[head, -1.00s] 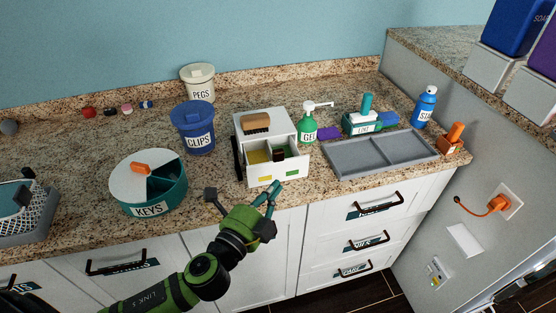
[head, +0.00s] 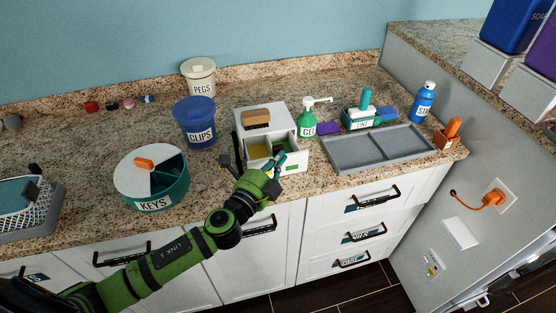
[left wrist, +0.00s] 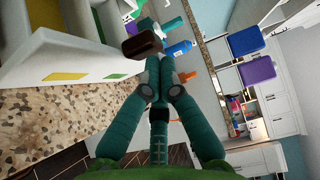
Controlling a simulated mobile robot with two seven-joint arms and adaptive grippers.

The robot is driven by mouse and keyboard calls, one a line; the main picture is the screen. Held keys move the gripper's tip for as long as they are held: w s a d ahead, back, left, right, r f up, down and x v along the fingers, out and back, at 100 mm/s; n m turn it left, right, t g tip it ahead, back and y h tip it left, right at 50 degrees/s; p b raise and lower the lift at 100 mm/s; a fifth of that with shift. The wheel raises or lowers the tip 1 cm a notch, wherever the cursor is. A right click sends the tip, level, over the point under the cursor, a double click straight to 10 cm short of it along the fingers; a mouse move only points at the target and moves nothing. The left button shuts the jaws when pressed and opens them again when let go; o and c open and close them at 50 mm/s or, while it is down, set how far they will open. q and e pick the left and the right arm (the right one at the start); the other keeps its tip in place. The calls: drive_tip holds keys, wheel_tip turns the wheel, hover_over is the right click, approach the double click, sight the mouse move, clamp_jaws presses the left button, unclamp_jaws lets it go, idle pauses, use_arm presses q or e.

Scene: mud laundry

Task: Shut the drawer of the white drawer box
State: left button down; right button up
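The white drawer box (head: 270,118) stands on the counter. Its drawer (head: 297,161) is pulled out toward the front, with yellow and green areas visible inside. My left gripper (head: 279,161) is at the drawer's front, its teal fingers overlapping the front panel in the head view; I cannot tell whether they touch it. In the left wrist view the fingers (left wrist: 156,72) are together with nothing visible between them. The white drawer front (left wrist: 85,62) with yellow and green marks lies to their left, and a dark brown block (left wrist: 143,43) shows beyond the tips. My right gripper is not in view.
A brown brush (head: 256,118) lies on the box. The blue CLIPS tub (head: 194,122) and round KEYS container (head: 145,178) are to the left. The green GEL bottle (head: 307,123) and grey tray (head: 380,150) are to the right.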

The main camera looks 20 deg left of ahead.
use_arm(q)
drive_tip(key=w+a, duration=0.1)
drive_tip(key=w, duration=0.1)
drive_tip(key=w+a+b, duration=0.1)
drive_tip(key=w+a, duration=0.1)
drive_tip(key=w, duration=0.1)
drive_tip(key=w+a, duration=0.2)
drive_tip(key=shift+w+f+b, duration=0.1)
drive_tip(key=shift+w+b, duration=0.15)
drive_tip(key=shift+b, duration=0.05)
drive_tip(key=shift+w+a, duration=0.2)
drive_tip(key=shift+a, duration=0.05)
drive_tip(key=shift+s+r, duration=0.1)
drive_tip(key=shift+r, duration=0.15)
